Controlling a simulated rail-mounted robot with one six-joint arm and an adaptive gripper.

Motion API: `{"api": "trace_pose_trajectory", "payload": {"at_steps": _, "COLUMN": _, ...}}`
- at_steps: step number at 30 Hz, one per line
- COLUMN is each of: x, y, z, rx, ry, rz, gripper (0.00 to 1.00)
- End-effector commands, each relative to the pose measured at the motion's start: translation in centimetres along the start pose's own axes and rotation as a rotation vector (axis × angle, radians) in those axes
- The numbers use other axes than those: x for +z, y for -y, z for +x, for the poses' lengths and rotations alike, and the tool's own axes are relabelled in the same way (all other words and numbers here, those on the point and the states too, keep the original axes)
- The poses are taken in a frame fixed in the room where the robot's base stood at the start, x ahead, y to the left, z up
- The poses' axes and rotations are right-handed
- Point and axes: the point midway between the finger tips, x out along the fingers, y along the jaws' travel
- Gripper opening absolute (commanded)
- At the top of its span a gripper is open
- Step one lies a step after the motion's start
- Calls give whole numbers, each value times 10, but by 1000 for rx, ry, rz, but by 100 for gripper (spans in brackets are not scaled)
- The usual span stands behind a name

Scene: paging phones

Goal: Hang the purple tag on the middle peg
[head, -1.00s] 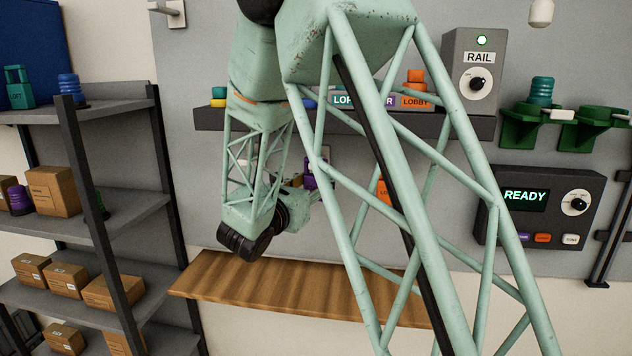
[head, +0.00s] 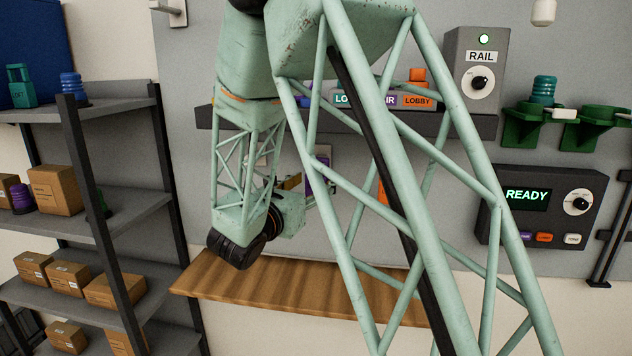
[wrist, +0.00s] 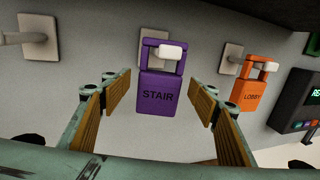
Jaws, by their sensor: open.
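The purple tag (wrist: 158,92), marked STAIR, hangs upright in the wrist view, its frame-like top around the white middle peg (wrist: 172,51). In the head view the tag (head: 318,178) shows only partly behind my arm. My gripper (wrist: 160,103) is open, with one wood-coloured finger pad on each side of the tag in the picture. Bare wall shows between the pads and the tag, and neither pad appears to touch it. The gripper's fingers are mostly hidden in the head view.
An orange LOBBY tag (wrist: 251,90) hangs on the right peg. The left peg (wrist: 30,38) is empty. A dark shelf (head: 470,124) with name labels runs above, and a wooden ledge (head: 300,287) lies below. A READY panel (head: 540,208) is at the right.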

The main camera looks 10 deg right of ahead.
Motion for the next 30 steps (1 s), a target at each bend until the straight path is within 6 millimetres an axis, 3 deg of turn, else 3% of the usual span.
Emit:
{"api": "trace_pose_trajectory", "payload": {"at_steps": 18, "x": 0, "y": -1, "z": -68, "rx": 2, "ry": 0, "rz": 0, "gripper": 55}}
{"api": "trace_pose_trajectory", "payload": {"at_steps": 30, "x": 0, "y": 0, "z": -88, "rx": 1, "ry": 0, "rz": 0, "gripper": 55}}
